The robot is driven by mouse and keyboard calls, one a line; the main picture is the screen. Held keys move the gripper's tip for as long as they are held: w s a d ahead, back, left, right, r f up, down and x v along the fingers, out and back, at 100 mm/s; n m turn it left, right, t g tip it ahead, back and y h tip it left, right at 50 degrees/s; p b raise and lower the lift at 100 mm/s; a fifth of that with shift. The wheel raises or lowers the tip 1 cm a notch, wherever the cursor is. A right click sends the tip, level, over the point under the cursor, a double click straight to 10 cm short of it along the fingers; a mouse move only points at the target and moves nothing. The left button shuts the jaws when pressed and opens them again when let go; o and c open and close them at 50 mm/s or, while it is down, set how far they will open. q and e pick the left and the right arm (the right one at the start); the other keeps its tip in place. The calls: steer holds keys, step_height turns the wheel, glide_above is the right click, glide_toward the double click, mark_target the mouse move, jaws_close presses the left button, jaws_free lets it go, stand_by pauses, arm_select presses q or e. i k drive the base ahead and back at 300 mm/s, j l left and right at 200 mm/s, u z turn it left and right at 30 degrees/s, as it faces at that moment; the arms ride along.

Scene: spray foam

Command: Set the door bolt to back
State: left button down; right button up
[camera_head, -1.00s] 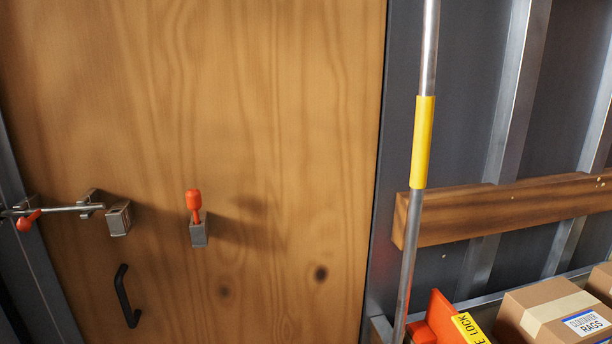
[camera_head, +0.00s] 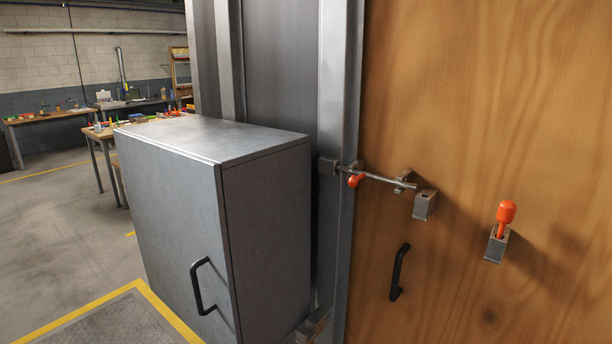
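The door bolt (camera_head: 383,180) is a thin metal rod with a red knob (camera_head: 356,181) near its left end. It lies across the left edge of the wooden door (camera_head: 470,90), running from a bracket (camera_head: 328,166) on the metal frame to a bracket on the door. A small metal block (camera_head: 424,205) sits just right of the rod's end. A black door handle (camera_head: 399,272) is below the bolt. Neither of my grippers is in view.
A grey metal cabinet (camera_head: 190,190) with a black handle stands left of the door, close beside the bolt. Yellow lines (camera_head: 165,310) mark the floor in front of it. Open floor and workbenches (camera_head: 55,118) lie further back at the left.

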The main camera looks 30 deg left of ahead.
mark_target(353, 181)
steer(key=u, duration=0.7)
